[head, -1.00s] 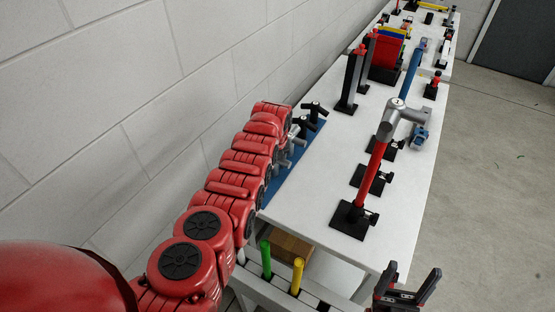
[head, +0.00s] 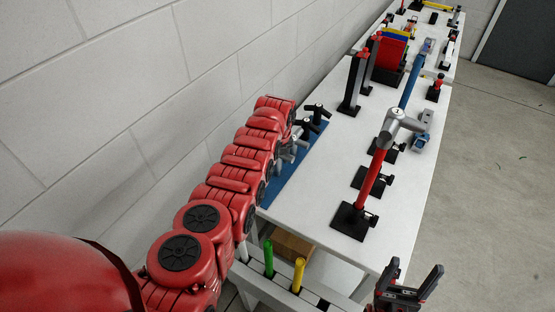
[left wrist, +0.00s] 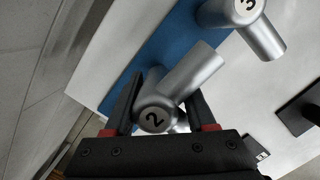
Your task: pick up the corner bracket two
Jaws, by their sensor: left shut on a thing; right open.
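Corner bracket two (left wrist: 190,77) is a grey metal elbow of two tubes, with a white disc marked "2". In the left wrist view it sits between the black fingers of my left gripper (left wrist: 165,97), which is shut on it. The blue mat lies behind it; I cannot tell whether the bracket is clear of the mat. A grey bracket marked "3" (left wrist: 262,36) lies just beyond. My right gripper (head: 408,283) is open and empty at the bottom right of the head view.
The blue mat (head: 290,180) lies along the wall side of the white table (head: 310,218). A red post (head: 370,180) with a grey fitting (head: 402,121) stands right. Green (head: 268,259) and yellow (head: 298,275) rods stand in front.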

